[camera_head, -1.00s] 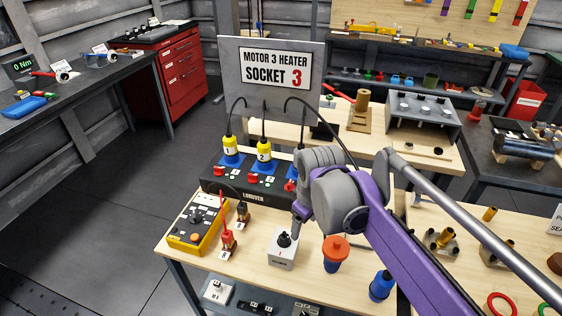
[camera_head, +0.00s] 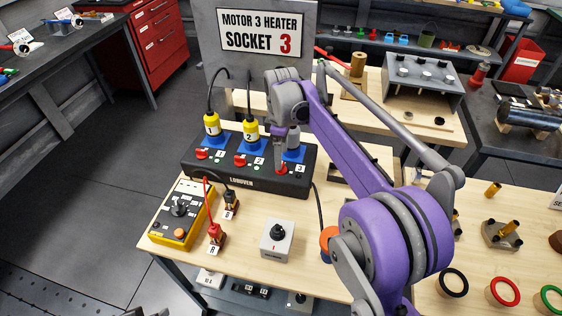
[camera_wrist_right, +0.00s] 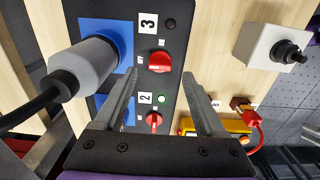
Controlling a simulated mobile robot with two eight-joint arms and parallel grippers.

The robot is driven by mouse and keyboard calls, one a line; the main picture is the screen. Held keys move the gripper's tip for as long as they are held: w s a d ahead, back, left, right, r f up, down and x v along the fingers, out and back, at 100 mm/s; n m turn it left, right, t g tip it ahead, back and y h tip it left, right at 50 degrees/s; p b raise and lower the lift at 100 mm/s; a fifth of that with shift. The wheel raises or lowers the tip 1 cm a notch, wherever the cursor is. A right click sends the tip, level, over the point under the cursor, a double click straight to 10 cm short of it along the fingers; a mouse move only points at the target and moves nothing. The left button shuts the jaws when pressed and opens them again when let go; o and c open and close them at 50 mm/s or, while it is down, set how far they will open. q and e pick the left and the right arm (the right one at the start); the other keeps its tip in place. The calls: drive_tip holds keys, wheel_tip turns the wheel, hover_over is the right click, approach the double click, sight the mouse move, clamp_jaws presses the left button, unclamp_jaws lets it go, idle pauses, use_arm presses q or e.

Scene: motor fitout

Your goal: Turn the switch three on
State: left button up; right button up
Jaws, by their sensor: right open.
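The black LOMOVER panel (camera_head: 232,178) stands on the wooden bench with numbered red switches. Red switch three (camera_wrist_right: 160,62) sits beside label 3 in the right wrist view, and the small lamp (camera_wrist_right: 170,23) near it is dark. My right gripper (camera_wrist_right: 161,84) is open, its fingers pointing at the panel with switch three just beyond the gap between the tips. In the head view my right gripper (camera_head: 281,158) is at the right end of the panel and partly hides switch three. A grey plug (camera_wrist_right: 85,65) sits in the blue socket beside switch three. My left gripper is out of view.
Red switch two (camera_wrist_right: 153,120) is beside a lit green lamp (camera_wrist_right: 162,99). Yellow plugs (camera_head: 212,124) with black cables stand in the other sockets. A grey switch box (camera_head: 277,240) and a yellow meter (camera_head: 180,214) are on the bench in front.

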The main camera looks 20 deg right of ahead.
drive_tip(key=shift+f, duration=1.85)
clamp_jaws()
